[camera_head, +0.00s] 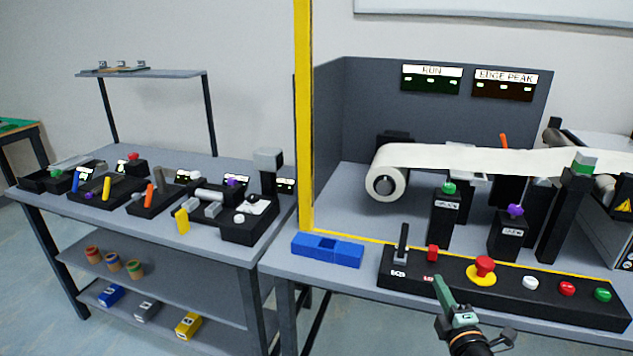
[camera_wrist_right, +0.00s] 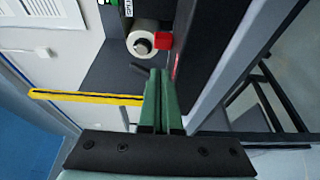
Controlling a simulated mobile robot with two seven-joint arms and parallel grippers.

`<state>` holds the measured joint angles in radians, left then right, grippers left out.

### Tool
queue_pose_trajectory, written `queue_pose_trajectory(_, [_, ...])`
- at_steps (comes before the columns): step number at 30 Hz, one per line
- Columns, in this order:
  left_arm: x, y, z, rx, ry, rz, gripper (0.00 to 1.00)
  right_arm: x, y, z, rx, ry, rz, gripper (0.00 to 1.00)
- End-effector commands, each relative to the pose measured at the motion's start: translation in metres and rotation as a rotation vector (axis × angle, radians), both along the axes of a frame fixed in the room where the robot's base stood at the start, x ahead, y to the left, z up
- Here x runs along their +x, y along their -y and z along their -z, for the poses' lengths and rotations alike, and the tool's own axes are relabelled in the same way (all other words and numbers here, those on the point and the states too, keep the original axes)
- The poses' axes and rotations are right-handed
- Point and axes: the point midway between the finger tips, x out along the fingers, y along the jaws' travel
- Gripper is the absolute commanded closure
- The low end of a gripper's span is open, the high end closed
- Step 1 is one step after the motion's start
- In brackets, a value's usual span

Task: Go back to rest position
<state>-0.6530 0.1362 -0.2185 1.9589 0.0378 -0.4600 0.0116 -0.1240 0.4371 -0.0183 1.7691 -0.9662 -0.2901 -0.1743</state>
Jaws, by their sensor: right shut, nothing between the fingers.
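My right gripper (camera_head: 441,283) comes in from the bottom right in the head view, in front of the black control panel (camera_head: 452,286). It is shut, with nothing between its green fingers. In the right wrist view the two fingers (camera_wrist_right: 161,75) lie side by side, pointing up in the picture. A red block-like part (camera_wrist_right: 164,41) shows just beyond the fingertips; I cannot tell the gap. My left gripper does not show in either view.
The panel carries a lever, a red emergency button (camera_head: 485,266) and several coloured buttons. A yellow post (camera_head: 304,120) rises behind. A white roll (camera_head: 384,187) feeds a strip rightward. The left bench (camera_head: 150,235) holds several small devices.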

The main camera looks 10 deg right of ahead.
Motion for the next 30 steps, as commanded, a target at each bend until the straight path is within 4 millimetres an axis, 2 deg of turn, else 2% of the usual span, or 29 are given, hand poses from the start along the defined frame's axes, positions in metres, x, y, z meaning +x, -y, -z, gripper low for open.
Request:
queue_pose_trajectory(2, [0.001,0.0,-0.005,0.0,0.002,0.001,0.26,-0.006,-0.006,0.008,0.048,-0.022,-0.004,1.0])
queue_pose_trajectory(5, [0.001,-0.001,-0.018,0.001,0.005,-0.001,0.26,-0.025,-0.024,0.03,0.201,-0.083,-0.009,1.0])
queue_pose_trajectory(8, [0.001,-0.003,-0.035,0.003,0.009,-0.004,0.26,-0.062,-0.056,0.066,0.467,-0.194,0.003,1.0])
queue_pose_trajectory(12, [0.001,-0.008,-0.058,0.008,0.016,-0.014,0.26,-0.133,-0.114,0.11,0.892,-0.37,0.071,1.0])
queue_pose_trajectory(15, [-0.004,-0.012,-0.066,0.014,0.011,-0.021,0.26,-0.179,-0.152,0.126,1.152,-0.472,0.14,1.0])
queue_pose_trajectory(18, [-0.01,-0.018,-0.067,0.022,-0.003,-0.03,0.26,-0.214,-0.181,0.134,1.343,-0.546,0.207,1.0])
queue_pose_trajectory(21, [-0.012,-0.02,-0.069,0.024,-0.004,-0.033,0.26,-0.234,-0.2,0.136,1.461,-0.586,0.25,1.0])
queue_pose_trajectory(23, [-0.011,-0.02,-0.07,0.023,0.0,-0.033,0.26,-0.24,-0.205,0.138,1.495,-0.599,0.265,1.0])
queue_pose_trajectory(30, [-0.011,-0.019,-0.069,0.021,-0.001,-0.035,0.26,-0.243,-0.207,0.139,1.513,-0.605,0.271,1.0])
